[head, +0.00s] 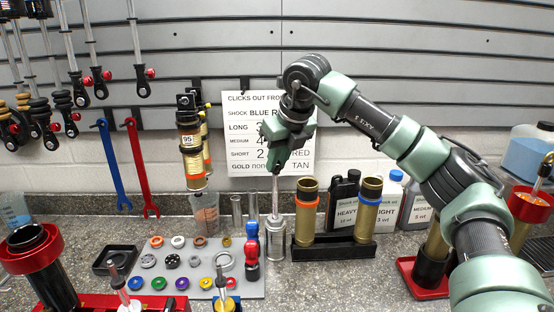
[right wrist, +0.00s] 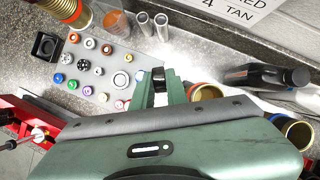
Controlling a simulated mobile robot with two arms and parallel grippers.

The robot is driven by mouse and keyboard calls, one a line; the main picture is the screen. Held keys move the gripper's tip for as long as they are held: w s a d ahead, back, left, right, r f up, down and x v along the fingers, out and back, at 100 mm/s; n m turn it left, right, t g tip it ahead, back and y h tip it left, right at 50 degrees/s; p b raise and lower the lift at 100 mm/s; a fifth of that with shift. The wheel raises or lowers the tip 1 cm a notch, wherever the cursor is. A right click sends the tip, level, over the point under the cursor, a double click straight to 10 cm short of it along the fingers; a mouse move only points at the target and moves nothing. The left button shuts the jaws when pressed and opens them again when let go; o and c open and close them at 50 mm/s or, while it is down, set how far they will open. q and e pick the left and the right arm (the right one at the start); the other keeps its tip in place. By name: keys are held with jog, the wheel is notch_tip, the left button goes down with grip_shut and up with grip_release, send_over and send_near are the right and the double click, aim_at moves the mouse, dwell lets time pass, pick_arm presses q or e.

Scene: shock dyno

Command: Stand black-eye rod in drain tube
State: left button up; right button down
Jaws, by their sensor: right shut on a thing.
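My right gripper (head: 276,160) is pointing down and shut on the black eye end of a rod. In the right wrist view the black eye (right wrist: 158,76) shows between the green fingers (right wrist: 160,92). The thin silver rod (head: 275,192) hangs upright below the gripper. Its lower part lines up with a clear grey cylinder (head: 275,242), which looks like the drain tube and stands upright on the counter. The rod reaches its mouth; I cannot tell how deep it goes. The gripper is above the tube and apart from it. My left gripper is not in view.
A grey parts board (head: 160,283) with coloured rings and red and blue-handled tools lies left of the tube. A black stand (head: 334,250) with gold cylinders is close on the right. Two slim glass tubes (head: 237,208) and a beaker (head: 205,214) stand behind-left.

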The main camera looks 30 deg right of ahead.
jog(key=shift+f+b, duration=0.7)
jog(key=shift+f, duration=0.45)
jog(key=c, duration=1.3)
grip_release()
jog(key=shift+b+v, duration=0.65)
jog(key=shift+v, duration=3.3)
